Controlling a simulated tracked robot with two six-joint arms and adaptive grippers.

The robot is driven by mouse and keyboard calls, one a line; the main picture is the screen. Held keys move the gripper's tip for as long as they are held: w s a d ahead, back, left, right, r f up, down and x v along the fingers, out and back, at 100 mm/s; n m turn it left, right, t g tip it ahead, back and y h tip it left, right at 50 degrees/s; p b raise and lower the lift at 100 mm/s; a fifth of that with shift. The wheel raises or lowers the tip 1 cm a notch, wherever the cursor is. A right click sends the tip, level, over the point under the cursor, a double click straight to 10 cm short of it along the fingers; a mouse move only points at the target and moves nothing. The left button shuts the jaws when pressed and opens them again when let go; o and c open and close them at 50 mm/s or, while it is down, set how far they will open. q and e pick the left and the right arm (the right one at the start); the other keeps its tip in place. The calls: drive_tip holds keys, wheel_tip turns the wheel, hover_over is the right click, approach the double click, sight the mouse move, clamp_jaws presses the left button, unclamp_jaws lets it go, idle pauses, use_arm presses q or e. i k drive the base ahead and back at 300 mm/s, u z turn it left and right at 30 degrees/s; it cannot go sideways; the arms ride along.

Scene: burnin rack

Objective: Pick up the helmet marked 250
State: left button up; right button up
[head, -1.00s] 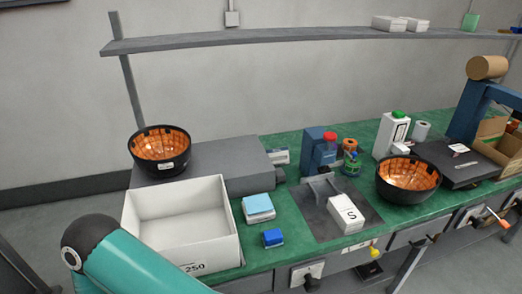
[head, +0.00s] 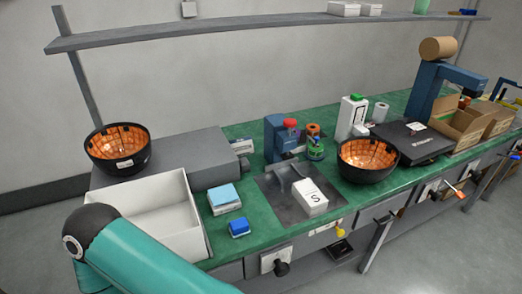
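Two upturned black helmets with orange inner padding are in the head view. One helmet (head: 118,150) sits on a grey box at the left and has a small white label, too small to read. The other helmet (head: 367,160) sits on the green bench right of the middle; I see no readable mark on it. An open white box (head: 160,215) stands at the bench's left front, partly hidden by my teal arm. Neither of my grippers is in view.
The grey box (head: 203,160) stands behind the white box. A flat black device (head: 410,142) and cardboard boxes (head: 458,122) are at the right. A shelf (head: 240,29) runs above.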

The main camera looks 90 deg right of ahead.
sight(361, 159)
drive_tip(key=z, duration=0.05)
drive_tip(key=k, duration=2.3)
drive_tip(key=z, duration=1.6)
drive_tip(key=i, duration=1.05)
